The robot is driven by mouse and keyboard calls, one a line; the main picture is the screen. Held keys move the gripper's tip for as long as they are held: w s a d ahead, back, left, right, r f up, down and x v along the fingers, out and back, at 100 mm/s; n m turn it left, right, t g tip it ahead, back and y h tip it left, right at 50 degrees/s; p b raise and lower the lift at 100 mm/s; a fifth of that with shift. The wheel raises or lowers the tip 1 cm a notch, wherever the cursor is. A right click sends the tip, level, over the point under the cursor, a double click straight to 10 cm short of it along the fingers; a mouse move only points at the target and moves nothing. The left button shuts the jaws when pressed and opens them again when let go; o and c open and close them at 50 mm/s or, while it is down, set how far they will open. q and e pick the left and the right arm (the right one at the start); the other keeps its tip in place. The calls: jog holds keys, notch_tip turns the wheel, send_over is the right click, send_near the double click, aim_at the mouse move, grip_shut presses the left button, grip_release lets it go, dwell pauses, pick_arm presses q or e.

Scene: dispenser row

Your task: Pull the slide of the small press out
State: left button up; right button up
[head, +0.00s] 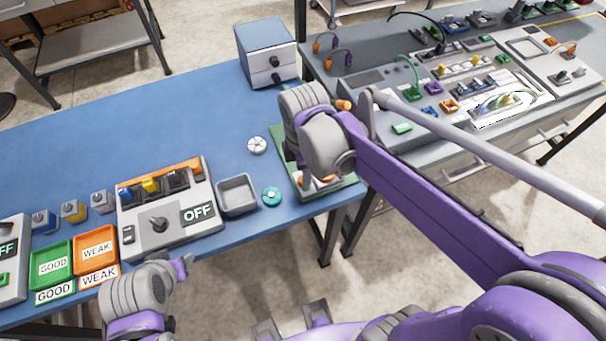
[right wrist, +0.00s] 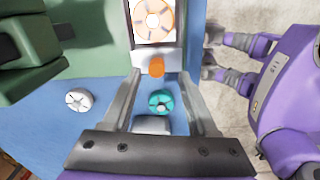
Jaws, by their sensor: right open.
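The small press stands on a green base (head: 347,188) at the table's right end, mostly hidden behind my right arm in the head view. In the right wrist view its slide (right wrist: 155,50) carries an orange-and-white round piece (right wrist: 153,18) and has an orange knob (right wrist: 157,67) at its near end. My right gripper (right wrist: 160,75) is open, its fingers on either side of the knob with gaps showing. Its fingers are hidden in the head view. My left gripper (head: 183,266) is at the table's front edge, away from the press; its opening is unclear.
A teal round piece (head: 271,196) and a grey tray (head: 238,196) lie left of the press. A white round piece (head: 257,145) lies behind them. A box with an OFF sign (head: 165,215) stands further left. A drawer cabinet (head: 268,55) stands behind. The table's back left is clear.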

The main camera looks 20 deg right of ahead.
notch_tip(320, 180, up, 8)
jog(key=shift+r, duration=0.2)
jog(key=shift+s, duration=0.1)
dwell(0.4)
jog(key=s+d+f+m+t, duration=0.3)
jog(key=s+f+m, duration=0.6)
jog(key=m, duration=0.7)
jog(key=shift+s+d+f+m+t, duration=0.25)
jog(key=shift+f+t, duration=0.5)
jog(key=shift+t, duration=0.45)
jog(key=shift+o, duration=0.3)
jog(key=shift+w+a, duration=0.1)
jog(key=shift+w, duration=0.05)
